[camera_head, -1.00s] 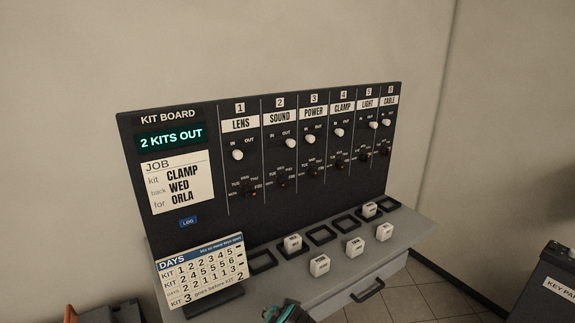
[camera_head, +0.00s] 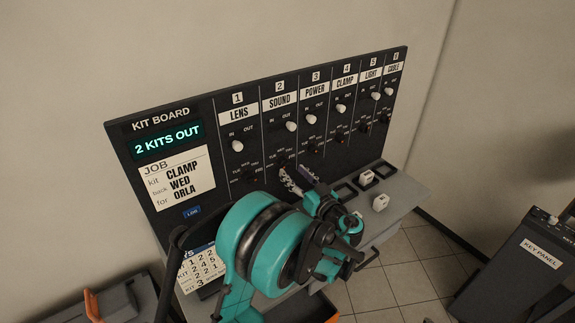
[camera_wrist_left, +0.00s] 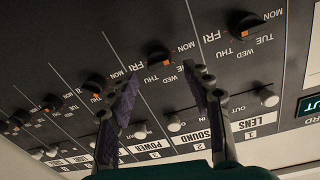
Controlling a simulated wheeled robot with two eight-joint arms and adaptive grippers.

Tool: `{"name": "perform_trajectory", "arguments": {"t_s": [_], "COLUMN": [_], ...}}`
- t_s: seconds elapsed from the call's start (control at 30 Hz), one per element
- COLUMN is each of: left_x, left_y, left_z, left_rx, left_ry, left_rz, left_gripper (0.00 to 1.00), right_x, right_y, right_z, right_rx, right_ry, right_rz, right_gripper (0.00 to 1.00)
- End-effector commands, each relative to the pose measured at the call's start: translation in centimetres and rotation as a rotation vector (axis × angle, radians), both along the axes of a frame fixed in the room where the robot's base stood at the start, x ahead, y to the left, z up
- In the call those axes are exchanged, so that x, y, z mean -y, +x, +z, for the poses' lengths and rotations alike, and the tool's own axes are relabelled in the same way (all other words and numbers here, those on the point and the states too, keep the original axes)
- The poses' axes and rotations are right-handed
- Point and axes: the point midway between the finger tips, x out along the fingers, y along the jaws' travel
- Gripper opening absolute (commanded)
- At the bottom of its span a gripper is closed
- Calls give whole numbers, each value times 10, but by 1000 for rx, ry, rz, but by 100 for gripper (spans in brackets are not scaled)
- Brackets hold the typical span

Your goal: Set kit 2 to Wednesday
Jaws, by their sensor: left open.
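The kit board (camera_head: 160,230) is black, with numbered columns. Kit 2, SOUND (camera_head: 280,102), has its white knob (camera_head: 291,126) at OUT. Its black day dial (camera_head: 282,162) sits below, just beyond my left gripper (camera_head: 297,176). In the left wrist view, where the board appears upside down, my open left gripper (camera_wrist_left: 163,82) has one finger on each side below the kit 2 dial (camera_wrist_left: 158,55). Nothing is between the fingers. The dial's orange mark is visible, but I cannot tell which day it points to. My right gripper is out of view.
The display (camera_head: 168,140) reads 2 KITS OUT. The job card (camera_head: 178,178) reads CLAMP, WED, ORLA. My arm partly covers the days card (camera_head: 200,268). A white block (camera_head: 380,202) lies on the shelf. A key panel (camera_head: 540,254) stands at right.

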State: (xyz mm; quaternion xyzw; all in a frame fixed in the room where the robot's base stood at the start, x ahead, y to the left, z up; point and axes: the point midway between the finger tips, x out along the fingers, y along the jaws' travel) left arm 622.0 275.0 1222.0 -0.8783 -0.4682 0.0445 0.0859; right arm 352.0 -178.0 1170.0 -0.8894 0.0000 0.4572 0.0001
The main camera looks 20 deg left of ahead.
Motion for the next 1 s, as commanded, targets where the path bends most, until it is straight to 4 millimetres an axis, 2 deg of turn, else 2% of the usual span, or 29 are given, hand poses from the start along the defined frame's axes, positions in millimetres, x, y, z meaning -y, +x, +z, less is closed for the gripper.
{"name": "perform_trajectory", "arguments": {"t_s": [0.03,0.2,0.57,0.6,0.77,0.8,1.0], "left_x": [-9,-27,-34,-34,-33,-33,-33], "left_y": [5,17,23,23,23,22,22], "left_z": [0,0,0,0,0,0,0], "left_rx": [0,-1,-1,-2,-2,-2,-6], "left_ry": [0,0,0,-1,-1,-1,2], "left_rz": [3,1,-1,-1,-1,-1,-1], "left_gripper": [50,50,50,47,5,1,1], "right_x": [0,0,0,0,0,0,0], "right_y": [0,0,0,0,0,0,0], "right_z": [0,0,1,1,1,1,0], "right_rx": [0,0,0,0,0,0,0], "right_ry": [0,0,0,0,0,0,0], "right_rz": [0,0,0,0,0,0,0], "right_gripper": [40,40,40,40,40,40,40]}}
